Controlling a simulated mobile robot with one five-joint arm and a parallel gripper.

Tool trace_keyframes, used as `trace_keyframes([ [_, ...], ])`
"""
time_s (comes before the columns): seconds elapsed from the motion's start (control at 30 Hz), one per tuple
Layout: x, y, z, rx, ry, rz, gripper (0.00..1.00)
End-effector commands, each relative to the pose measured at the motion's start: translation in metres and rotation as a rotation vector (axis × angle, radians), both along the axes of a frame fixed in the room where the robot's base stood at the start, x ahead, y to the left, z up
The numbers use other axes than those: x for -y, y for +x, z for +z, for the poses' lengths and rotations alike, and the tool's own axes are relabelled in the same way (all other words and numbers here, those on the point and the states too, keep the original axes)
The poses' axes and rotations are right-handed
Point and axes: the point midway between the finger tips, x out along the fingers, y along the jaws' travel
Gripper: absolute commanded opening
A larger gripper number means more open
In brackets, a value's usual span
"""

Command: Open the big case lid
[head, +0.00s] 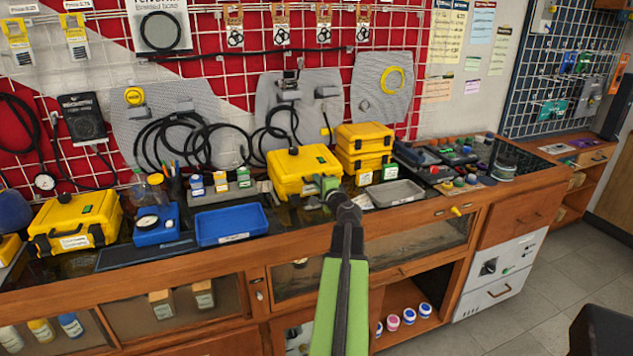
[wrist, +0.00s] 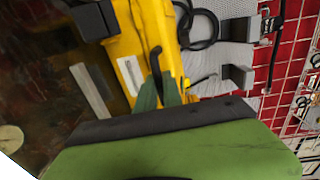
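The big yellow case (head: 296,172) stands on the bench in the middle, its lid down. In the wrist view its yellow body (wrist: 150,35) fills the upper middle, with a white label on it. My gripper (head: 328,184) is at the right front side of this case. In the wrist view the two green fingers of my gripper (wrist: 158,82) are close together against the yellow. A thin bent black part (wrist: 155,58), perhaps a handle or latch, shows at the fingertips. I cannot tell whether the fingers grip it.
A blue tray (head: 231,224) lies left of the case and a grey tray (head: 396,193) to the right. Smaller stacked yellow cases (head: 364,143) stand close behind right. Another yellow case (head: 75,222) is far left. Hoses hang on the wall behind.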

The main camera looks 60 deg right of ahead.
Motion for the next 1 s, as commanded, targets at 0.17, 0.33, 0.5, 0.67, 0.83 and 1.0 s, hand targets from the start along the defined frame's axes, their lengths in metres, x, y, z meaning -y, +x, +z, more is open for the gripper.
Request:
trace_keyframes([
  [0.17,-0.0033,0.0035,-0.0001,0.000,0.000,0.007,0.00],
  [0.33,-0.0047,0.0050,-0.0001,0.001,0.001,0.011,0.00],
  [0.5,-0.0053,0.0058,-0.0002,0.000,0.001,0.012,0.00],
  [0.67,-0.0057,0.0062,-0.0002,0.000,0.001,0.013,0.00],
  [0.83,-0.0059,0.0065,-0.0002,0.000,0.001,0.014,0.00],
  [1.0,-0.0061,0.0067,-0.0002,-0.001,0.001,0.014,0.00],
])
